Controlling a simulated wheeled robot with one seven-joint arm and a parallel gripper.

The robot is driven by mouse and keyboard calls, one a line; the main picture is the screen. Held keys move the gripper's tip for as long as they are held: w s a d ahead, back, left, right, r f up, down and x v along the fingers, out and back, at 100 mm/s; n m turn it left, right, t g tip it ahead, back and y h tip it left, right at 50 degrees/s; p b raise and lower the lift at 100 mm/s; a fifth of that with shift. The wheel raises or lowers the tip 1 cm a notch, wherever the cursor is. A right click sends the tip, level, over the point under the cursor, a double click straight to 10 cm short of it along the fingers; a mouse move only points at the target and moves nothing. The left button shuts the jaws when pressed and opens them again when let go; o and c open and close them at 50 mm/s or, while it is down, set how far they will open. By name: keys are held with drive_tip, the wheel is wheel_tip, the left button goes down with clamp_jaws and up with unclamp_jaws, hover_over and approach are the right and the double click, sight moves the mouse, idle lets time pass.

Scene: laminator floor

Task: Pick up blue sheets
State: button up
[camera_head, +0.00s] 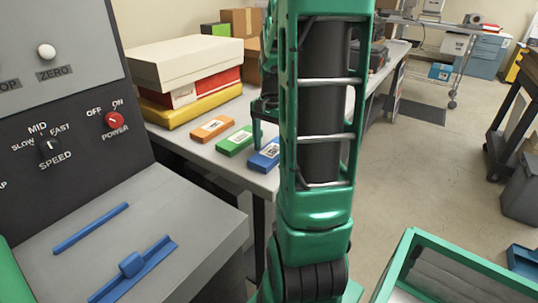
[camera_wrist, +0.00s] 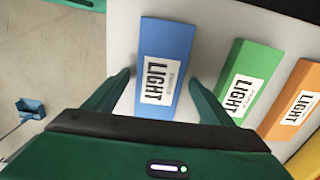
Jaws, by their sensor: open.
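The blue pack of sheets (camera_wrist: 165,40) lies flat on the grey table, with a white label reading LIGHT. In the head view the blue pack (camera_head: 262,160) is near the table's front edge, partly hidden by my arm. My gripper (camera_wrist: 159,80) is open over it in the wrist view, one finger on each side of the pack. Gaps show between the fingers and the pack's sides. I cannot tell how high the fingertips are above the table.
A green pack (camera_head: 235,141) and an orange pack (camera_head: 213,128) lie beside the blue one. Stacked boxes (camera_head: 186,70) stand behind them. The laminator's control panel (camera_head: 60,130) is at left. A green-framed bin (camera_head: 450,270) is at lower right. Open floor (camera_head: 420,150) lies right of the table.

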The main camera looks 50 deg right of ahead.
drive_tip(key=shift+c, duration=0.7)
drive_tip(key=c, duration=1.2)
drive_tip(key=shift+r, duration=0.1)
